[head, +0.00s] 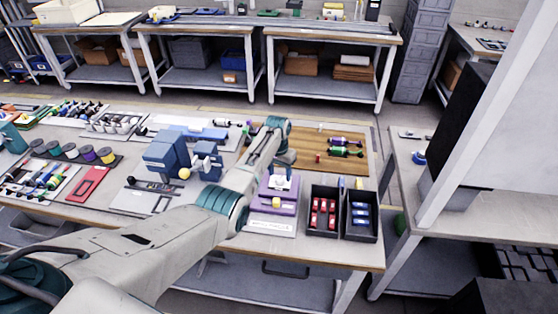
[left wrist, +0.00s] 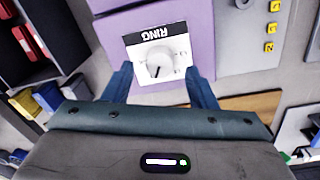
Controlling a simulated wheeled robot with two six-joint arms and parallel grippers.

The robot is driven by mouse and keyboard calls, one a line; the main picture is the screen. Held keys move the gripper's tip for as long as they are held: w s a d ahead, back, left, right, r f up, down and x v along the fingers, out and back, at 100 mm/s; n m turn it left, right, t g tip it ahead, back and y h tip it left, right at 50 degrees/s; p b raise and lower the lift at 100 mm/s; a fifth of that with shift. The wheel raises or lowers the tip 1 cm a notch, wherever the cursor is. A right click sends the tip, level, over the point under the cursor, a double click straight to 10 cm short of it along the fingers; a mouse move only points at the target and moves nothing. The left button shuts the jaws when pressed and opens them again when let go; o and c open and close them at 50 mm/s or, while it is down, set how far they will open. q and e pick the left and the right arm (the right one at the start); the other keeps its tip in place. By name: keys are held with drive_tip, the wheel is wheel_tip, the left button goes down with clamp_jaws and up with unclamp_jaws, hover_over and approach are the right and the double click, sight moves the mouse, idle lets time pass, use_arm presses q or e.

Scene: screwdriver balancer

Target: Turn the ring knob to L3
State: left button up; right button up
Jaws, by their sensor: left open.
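The ring knob (left wrist: 158,62) is a round white dial on a white and black plate marked RING, upside down in the left wrist view. Its dark pointer mark lies toward the lower left of the dial there; the small letters around it are too blurred to read. The plate sits on a purple block (left wrist: 185,14), which also shows in the head view (head: 263,192). My left gripper (left wrist: 161,82) is open, its two blue fingers either side of the plate in the picture, apart from the knob. In the head view my left gripper (head: 283,168) hangs over the purple block.
Black bins with red parts (head: 323,212) and blue parts (head: 360,214) stand right of the purple block. A blue machine (head: 172,152) stands to its left. A wooden board (head: 318,141) with screwdrivers lies behind. A white label card (head: 268,227) lies in front.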

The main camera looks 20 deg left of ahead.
sight(278, 177)
use_arm(q)
wheel_tip(278, 177, up, 9)
drive_tip(key=b, duration=0.1)
drive_tip(key=shift+a+f+b, duration=0.15)
drive_tip(key=shift+a+b, duration=0.1)
drive_tip(key=shift+b, duration=0.15)
